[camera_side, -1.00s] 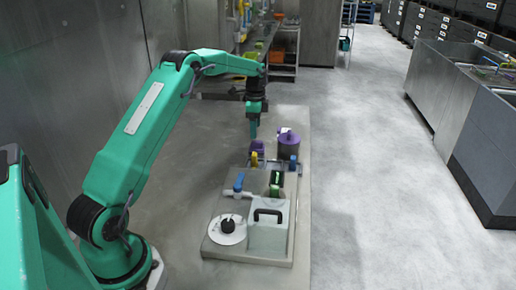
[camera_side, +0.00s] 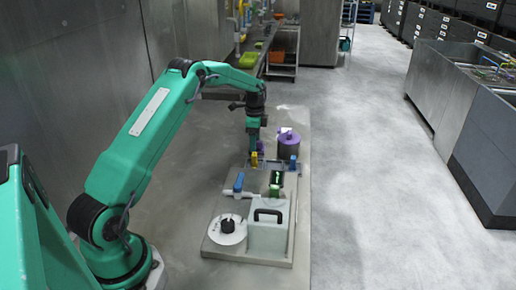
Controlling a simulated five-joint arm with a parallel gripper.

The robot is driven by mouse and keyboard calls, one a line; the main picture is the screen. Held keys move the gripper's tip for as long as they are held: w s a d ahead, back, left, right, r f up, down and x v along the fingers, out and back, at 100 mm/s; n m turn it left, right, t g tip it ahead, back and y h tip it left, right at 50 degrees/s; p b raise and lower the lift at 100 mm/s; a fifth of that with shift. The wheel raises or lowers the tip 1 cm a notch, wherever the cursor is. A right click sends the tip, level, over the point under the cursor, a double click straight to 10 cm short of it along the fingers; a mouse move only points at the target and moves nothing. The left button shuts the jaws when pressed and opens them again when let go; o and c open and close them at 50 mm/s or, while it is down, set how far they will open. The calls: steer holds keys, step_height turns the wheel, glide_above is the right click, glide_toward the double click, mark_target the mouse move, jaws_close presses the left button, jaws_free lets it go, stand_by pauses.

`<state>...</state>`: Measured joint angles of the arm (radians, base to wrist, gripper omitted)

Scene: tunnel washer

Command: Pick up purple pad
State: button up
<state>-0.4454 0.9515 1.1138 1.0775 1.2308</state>
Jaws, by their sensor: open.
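A small purple item (camera_side: 260,146), likely the purple pad, sits at the far left of the tray, just behind a yellow piece (camera_side: 254,160). My gripper (camera_side: 253,148) points down right at it and covers most of it. The jaws are open, but the fingertips are too small to tell whether they touch the pad or stand around it.
A dark pot with a purple lid (camera_side: 289,140) stands close to the right of my gripper.

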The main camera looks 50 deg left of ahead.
steer(key=shift+f, duration=1)
steer(key=shift+c, duration=0.4)
steer(key=c, duration=1)
